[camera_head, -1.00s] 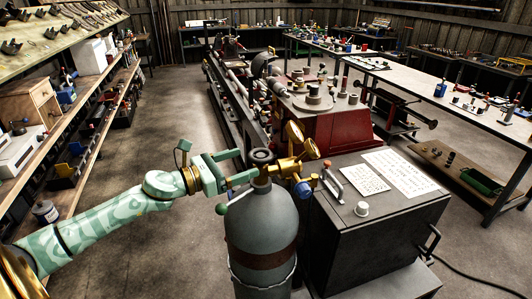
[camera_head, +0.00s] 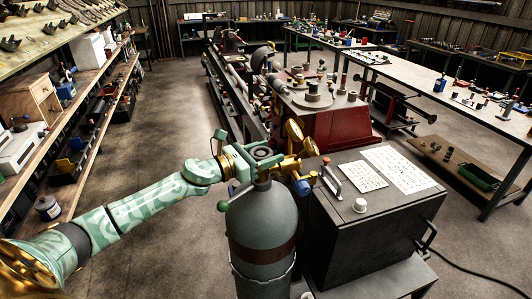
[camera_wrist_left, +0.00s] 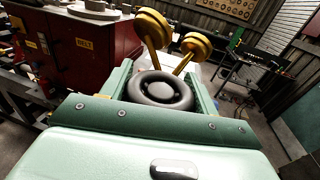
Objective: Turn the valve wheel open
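The valve wheel (camera_head: 263,152) is a small dark ring on top of the grey gas cylinder (camera_head: 262,222). In the left wrist view the wheel (camera_wrist_left: 160,90) lies between the two green fingers of my left gripper (camera_wrist_left: 163,80), close to the palm. In the head view my left gripper (camera_head: 264,162) reaches in from the left at wheel height, one finger on each side. The fingers stand apart with the wheel between them; whether they touch its rim is hard to tell. My right gripper is not in view.
Brass gauges (camera_head: 295,130) and a blue knob (camera_head: 302,187) sit right beside the wheel. A dark cabinet (camera_head: 340,225) with papers stands right of the cylinder, a red lathe (camera_head: 335,128) behind. Floor to the left is clear up to the shelves (camera_head: 85,150).

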